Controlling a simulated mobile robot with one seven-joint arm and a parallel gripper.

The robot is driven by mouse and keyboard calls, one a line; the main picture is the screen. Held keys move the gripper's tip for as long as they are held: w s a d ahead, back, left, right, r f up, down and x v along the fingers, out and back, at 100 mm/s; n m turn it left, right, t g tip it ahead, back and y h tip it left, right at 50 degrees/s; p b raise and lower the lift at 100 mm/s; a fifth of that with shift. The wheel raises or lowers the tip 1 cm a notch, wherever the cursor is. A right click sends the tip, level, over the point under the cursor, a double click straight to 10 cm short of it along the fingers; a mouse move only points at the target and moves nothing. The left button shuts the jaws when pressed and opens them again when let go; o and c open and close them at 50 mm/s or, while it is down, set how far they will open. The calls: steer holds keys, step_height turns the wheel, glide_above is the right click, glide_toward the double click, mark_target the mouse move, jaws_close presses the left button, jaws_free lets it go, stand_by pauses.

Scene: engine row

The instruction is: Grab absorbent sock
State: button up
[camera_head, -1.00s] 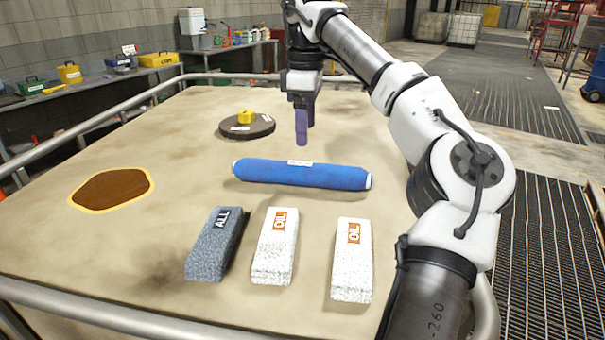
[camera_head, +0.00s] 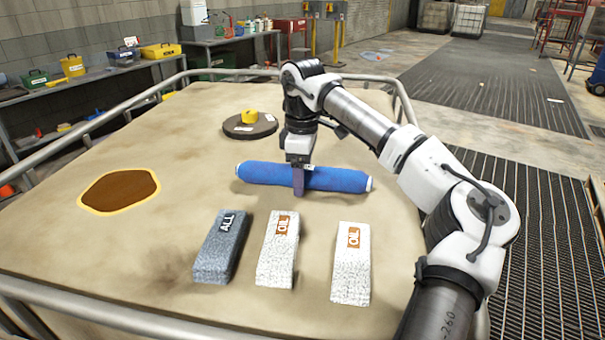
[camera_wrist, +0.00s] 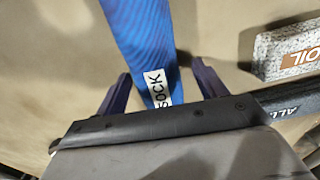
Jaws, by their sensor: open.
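The absorbent sock (camera_head: 256,173) is a long blue roll lying across the tan tabletop. Its white label reading "SOCK" shows in the wrist view, on the blue sock (camera_wrist: 142,45). My gripper (camera_head: 299,184) points down at the middle of the sock and hides part of it and most of its label. In the wrist view my gripper (camera_wrist: 160,92) is open, with one purple finger on each side of the sock. Gaps show between the fingers and the sock there.
A grey block marked ALL (camera_head: 220,250) and two speckled white blocks, one left (camera_head: 277,255) and one right (camera_head: 351,270), lie in front of the sock. A dark round lid (camera_head: 265,128) lies behind it. A brown patch (camera_head: 120,190) is at left. Rails edge the table.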

steer(key=c, duration=1.1)
steer(key=shift+c, duration=0.2)
steer(key=shift+r, duration=0.1)
